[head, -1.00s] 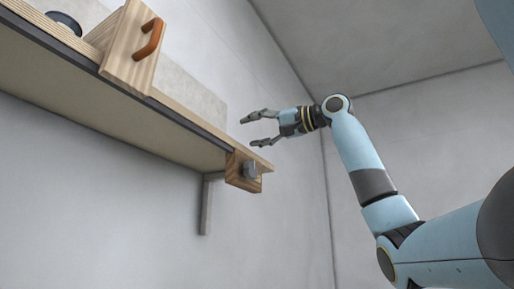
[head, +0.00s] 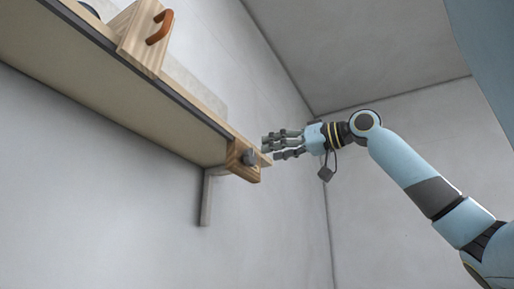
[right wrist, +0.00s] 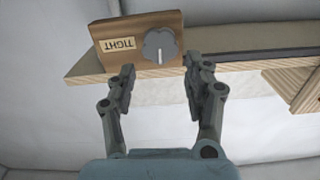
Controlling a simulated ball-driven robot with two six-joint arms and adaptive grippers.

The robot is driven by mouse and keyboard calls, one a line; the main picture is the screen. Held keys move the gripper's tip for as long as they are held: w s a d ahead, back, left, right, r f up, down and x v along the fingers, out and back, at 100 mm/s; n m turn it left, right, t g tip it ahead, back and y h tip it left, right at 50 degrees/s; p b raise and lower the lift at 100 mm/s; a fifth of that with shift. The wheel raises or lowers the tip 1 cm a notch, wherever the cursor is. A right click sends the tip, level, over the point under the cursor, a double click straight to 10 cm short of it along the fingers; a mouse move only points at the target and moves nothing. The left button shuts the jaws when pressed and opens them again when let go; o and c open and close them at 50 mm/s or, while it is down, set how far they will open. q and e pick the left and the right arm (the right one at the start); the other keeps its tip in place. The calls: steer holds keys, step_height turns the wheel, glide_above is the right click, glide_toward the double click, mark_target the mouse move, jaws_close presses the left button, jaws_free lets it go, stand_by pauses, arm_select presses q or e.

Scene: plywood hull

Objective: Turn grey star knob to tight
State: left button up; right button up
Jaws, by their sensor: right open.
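The grey star knob (head: 249,157) sits on a wooden block (head: 240,166) at the right end of the shelf. In the right wrist view the knob (right wrist: 161,46) has a pale line pointing down, toward the gripper. A "TIGHT" label (right wrist: 121,44) is on the block to the left of the knob. My right gripper (head: 268,147) is open and empty, just right of the knob in the head view. In the right wrist view its fingertips (right wrist: 158,70) are spread, with the knob beyond and between them, apparently not touched. My left gripper is not in view.
The wooden shelf (head: 130,107) runs from upper left to the block, with a bracket (head: 206,198) under it. An upright wooden piece with an orange handle (head: 160,27) stands farther left. Free space lies below the shelf and to the right.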

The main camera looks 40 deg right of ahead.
mark_target(253, 155)
steer(key=p+x, duration=0.2)
steer(key=x, duration=0.2)
steer(key=shift+w+a+r, duration=0.1)
steer(key=shift+w+r, duration=0.05)
steer(key=shift+w, duration=0.2)
steer(key=shift+w+a+f, duration=0.15)
steer(key=shift+w+f, duration=0.05)
steer(key=shift+w, duration=0.35)
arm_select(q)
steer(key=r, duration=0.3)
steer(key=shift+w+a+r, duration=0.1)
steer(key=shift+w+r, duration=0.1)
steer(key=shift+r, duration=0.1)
arm_select(e)
steer(key=c, duration=0.8)
